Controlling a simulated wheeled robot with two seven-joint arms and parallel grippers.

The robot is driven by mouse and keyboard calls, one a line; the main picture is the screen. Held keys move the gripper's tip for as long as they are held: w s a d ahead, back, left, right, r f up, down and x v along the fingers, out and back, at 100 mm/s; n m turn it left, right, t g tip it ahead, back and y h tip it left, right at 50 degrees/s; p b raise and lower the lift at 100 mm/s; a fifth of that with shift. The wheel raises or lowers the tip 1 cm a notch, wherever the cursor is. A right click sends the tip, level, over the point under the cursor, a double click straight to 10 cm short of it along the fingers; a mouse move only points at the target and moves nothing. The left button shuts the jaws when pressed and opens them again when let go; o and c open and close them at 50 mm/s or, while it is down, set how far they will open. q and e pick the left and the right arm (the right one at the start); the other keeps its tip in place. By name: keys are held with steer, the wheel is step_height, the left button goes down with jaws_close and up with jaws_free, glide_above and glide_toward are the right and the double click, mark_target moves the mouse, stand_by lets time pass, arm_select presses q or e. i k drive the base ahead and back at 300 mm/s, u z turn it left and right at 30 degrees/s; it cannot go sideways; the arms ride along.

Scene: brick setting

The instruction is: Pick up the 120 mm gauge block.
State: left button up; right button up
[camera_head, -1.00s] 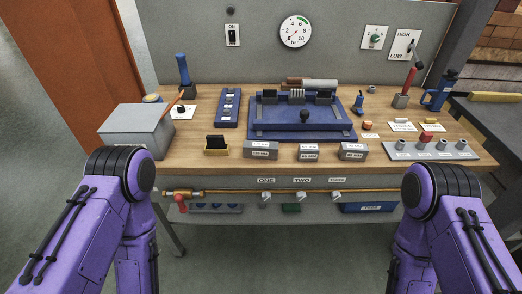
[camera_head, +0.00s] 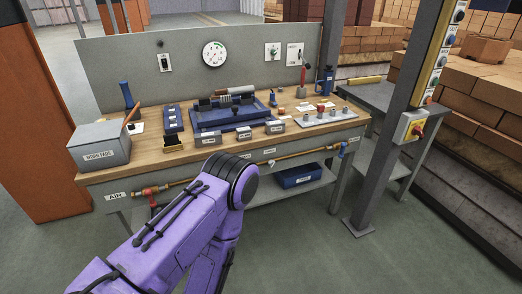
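Three grey gauge blocks stand apart in a row along the front of the wooden bench top (camera_head: 222,147): a left block (camera_head: 208,139), a middle block (camera_head: 247,134) and a right block (camera_head: 275,128). Each has a white label, too small to read surely, so I cannot tell which is the 120 mm one. A purple arm of mine, coming in from the lower left, ends in view at a dark joint in front of the bench. Neither gripper is in view.
A grey box (camera_head: 100,147) stands at the bench's left end. A blue fixture (camera_head: 232,117) lies behind the blocks. A pipe with a red valve runs along the bench front. A grey post (camera_head: 388,125) stands at the right; open floor lies before it.

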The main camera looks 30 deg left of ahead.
mark_target(208, 139)
steer(key=z, duration=0.35)
steer(key=i, duration=0.9)
steer(key=u, duration=1.35)
steer(key=i, duration=0.75)
steer(key=u, duration=0.75)
